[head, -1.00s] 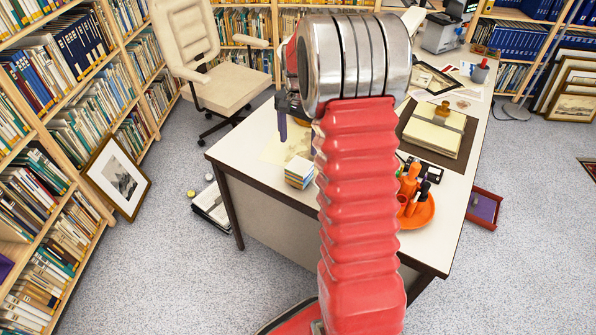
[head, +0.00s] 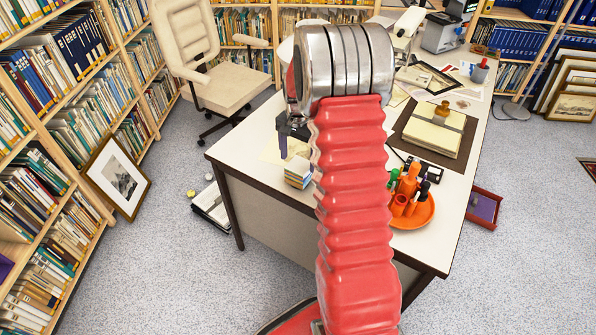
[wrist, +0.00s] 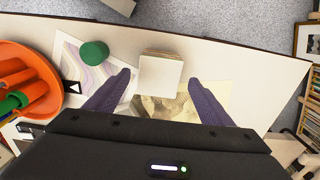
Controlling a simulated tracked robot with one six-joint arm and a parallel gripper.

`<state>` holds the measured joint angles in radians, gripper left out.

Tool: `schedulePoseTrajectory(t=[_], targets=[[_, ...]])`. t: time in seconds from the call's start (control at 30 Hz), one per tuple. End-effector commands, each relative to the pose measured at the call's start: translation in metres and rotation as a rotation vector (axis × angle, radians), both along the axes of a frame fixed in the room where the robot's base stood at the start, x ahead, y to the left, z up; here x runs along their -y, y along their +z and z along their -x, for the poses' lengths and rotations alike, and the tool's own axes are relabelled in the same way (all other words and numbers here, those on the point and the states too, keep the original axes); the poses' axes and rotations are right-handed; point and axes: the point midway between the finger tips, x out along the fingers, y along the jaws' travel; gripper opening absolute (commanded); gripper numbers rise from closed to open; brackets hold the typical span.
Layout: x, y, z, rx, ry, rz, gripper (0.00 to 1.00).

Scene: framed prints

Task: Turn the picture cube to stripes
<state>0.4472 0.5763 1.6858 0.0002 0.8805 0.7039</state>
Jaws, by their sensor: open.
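The picture cube (head: 298,172) stands near the front left part of the white desk. In the head view it shows layered coloured bands on its side, and its upper part is partly hidden by my arm. In the wrist view the cube (wrist: 160,77) shows a plain pale top and a tan banded edge. My gripper (wrist: 160,84) is open, with one purple finger on each side of the cube and a gap to each. In the head view one finger of my gripper (head: 283,146) shows just behind and left of the cube.
An orange dish (head: 412,213) with markers stands to the cube's right. A green cylinder (wrist: 95,53) and printed sheets (wrist: 150,108) lie near the cube in the wrist view. The desk edge (wrist: 235,38) is close by. A notebook (head: 433,138) lies further back.

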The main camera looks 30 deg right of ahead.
Motion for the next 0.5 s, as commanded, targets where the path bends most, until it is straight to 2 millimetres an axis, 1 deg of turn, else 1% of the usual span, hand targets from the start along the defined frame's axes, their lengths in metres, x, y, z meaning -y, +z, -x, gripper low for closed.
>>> schedulePoseTrajectory(t=[0.1, 0.3, 0.4, 0.5], targets=[[0.000, -0.020, 0.001, -0.003, 0.000, -0.001, 0.75], [0.000, -0.047, 0.000, -0.001, 0.000, -0.001, 0.75], [0.000, -0.057, 0.000, 0.000, 0.000, 0.000, 0.75], [0.000, -0.061, 0.000, 0.000, -0.001, 0.000, 0.75]])
